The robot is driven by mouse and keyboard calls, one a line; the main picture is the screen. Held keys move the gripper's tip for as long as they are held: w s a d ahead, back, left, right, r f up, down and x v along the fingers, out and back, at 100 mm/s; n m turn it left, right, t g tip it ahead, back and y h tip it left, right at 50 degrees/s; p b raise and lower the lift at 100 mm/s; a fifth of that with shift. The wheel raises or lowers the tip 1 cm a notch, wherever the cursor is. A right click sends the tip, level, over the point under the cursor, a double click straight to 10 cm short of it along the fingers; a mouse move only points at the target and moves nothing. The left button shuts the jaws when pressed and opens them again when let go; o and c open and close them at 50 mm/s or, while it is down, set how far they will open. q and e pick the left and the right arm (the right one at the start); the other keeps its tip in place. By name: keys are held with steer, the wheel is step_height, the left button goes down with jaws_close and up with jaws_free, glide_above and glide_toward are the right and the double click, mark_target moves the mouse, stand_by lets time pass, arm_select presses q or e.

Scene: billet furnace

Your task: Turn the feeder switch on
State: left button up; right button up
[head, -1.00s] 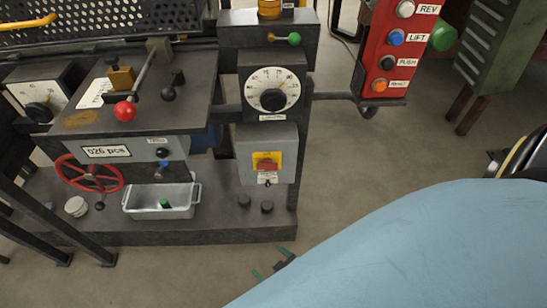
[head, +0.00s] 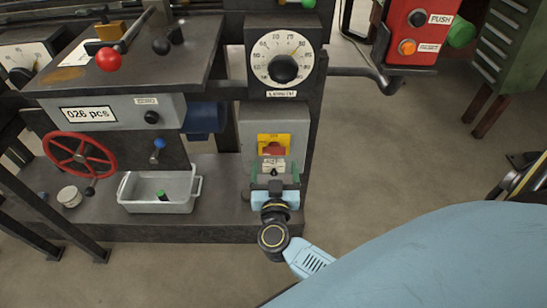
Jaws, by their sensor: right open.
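A switch with a red handle (head: 273,149) on a yellow plate sits on the front of a grey box (head: 290,122), below the round dial. A small white label lies just under the handle, its lettering too small to read. My right gripper (head: 275,173) is at the lower part of this box, with its green fingers apart on either side of the label and nothing seen between them. The fingertips are just below the red handle; I cannot tell whether they touch the box. The gripper hides the box's bottom edge. My left gripper is out of view.
A white dial (head: 272,53) is above the box. To the left are a grey tray (head: 160,207), a red handwheel (head: 79,163) and a lever with a red ball (head: 108,59). A red button panel (head: 419,32) hangs at the upper right.

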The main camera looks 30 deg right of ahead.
mark_target(274, 153)
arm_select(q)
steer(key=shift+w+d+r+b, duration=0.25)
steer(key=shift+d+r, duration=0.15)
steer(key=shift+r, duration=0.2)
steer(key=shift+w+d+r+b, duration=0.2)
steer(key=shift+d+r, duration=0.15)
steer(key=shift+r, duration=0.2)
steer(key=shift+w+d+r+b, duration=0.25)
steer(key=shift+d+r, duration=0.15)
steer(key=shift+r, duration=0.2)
arm_select(e)
steer(key=shift+x, duration=2.75)
steer(key=shift+c, duration=0.3)
steer(key=c, duration=0.9)
